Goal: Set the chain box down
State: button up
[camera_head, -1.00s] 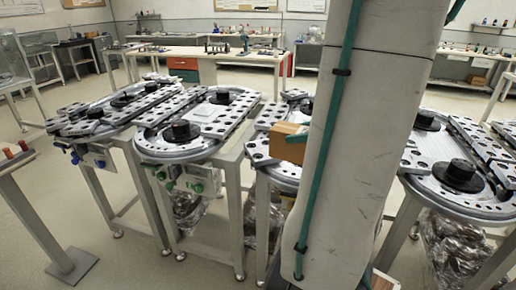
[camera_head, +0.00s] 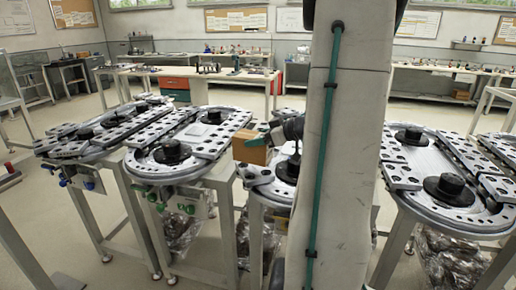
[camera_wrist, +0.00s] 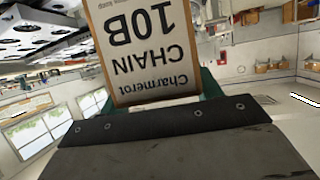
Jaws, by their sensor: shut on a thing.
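The chain box (camera_head: 246,151) is a small brown cardboard box, seen left of my arm in the head view. In the wrist view its printed label, "Charmerot CHAIN 10B", fills the top middle, upside down (camera_wrist: 150,55). My gripper (camera_head: 257,140), with teal fingers, is shut on the box. The box appears in front of the middle ring track (camera_head: 262,186); whether it touches the track I cannot tell. My arm hides part of that track.
Other ring tracks stand on metal frames to the left (camera_head: 172,170) and right (camera_head: 440,205), with black round hubs on top. A long workbench (camera_head: 200,72) stands behind, with open floor between. Plastic-wrapped bundles sit under the frames.

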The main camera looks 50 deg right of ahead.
jog(key=shift+f, duration=1.65)
jog(key=shift+f, duration=0.2)
jog(key=o, duration=1.7)
jog(key=shift+r, duration=0.1)
